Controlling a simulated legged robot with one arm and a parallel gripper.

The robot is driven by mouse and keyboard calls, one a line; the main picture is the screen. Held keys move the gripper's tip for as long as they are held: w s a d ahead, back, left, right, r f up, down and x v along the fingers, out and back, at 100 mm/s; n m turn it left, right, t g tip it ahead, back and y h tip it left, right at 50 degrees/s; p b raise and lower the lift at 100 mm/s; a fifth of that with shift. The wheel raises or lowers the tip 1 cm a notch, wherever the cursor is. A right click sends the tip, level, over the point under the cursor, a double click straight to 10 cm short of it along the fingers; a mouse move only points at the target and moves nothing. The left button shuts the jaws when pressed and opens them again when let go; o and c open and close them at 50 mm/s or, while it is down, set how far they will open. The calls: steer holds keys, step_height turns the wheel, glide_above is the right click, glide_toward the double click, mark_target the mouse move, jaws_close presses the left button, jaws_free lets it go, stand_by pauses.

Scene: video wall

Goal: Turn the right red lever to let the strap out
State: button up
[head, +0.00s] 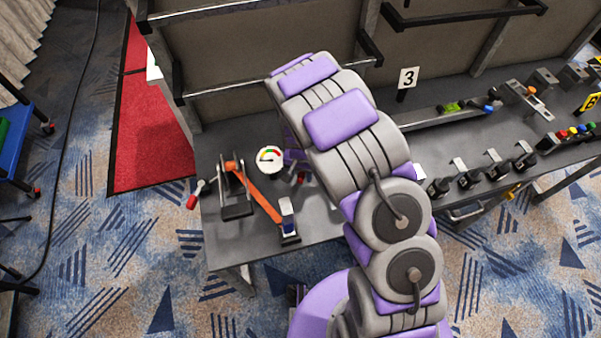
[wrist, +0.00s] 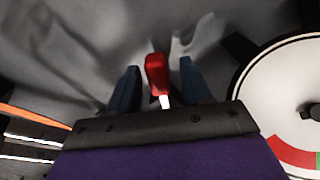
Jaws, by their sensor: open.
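The right red lever (wrist: 157,75) has a red handle on a pale metal stem. In the wrist view it lies between the two dark blue fingers of my gripper (wrist: 158,67), which is open with a gap on each side of the handle. In the head view a bit of this lever (head: 301,179) shows beside my arm, which hides most of my gripper. The orange strap (head: 262,205) runs from a metal frame to a small post; its edge (wrist: 35,117) shows at left in the wrist view. The left red lever (head: 192,201) sits at the table's left end.
A round gauge (head: 269,158) stands on the table (head: 222,148) close to my gripper; its white dial (wrist: 270,85) fills the right of the wrist view. A black-framed wall stands behind. Valves, buttons and a 3 sign (head: 408,78) are to the right.

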steer(key=shift+d, duration=0.15)
jaws_close()
stand_by(0.4)
